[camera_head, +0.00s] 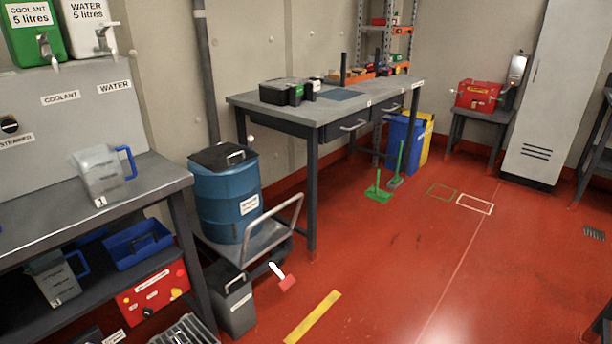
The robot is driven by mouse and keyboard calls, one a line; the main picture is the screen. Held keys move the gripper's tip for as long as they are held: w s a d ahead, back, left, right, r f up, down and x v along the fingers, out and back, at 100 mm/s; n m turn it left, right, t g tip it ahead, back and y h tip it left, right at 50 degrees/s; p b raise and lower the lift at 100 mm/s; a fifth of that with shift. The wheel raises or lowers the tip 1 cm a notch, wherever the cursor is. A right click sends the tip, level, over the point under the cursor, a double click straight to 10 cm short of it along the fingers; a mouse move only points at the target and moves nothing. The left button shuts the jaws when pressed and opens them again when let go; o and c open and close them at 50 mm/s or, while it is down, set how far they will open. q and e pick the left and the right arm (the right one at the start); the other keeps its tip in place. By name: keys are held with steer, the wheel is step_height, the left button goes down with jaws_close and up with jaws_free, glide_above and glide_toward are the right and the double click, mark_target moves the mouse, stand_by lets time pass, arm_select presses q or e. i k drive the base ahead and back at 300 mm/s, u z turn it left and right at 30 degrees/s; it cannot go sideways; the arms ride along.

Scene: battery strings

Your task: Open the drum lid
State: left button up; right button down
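A blue drum (228,201) stands on a grey platform trolley between the left bench and the middle workbench. Its black lid (222,156) lies on top and looks closed. A white label is on the drum's side. Neither of my grippers is in view.
The trolley's push handle (272,225) rises in front of the drum on the right. The left bench (150,180) holds a clear jug (100,178). A dark grey bin (232,300) stands below the drum. The red floor to the right is mostly clear.

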mark_target(217, 159)
steer(key=z, duration=0.65)
steer(key=i, duration=0.75)
steer(key=u, duration=0.6)
steer(key=i, duration=1.5)
steer(key=u, duration=1.8)
steer(key=i, duration=0.7)
steer(key=u, duration=0.65)
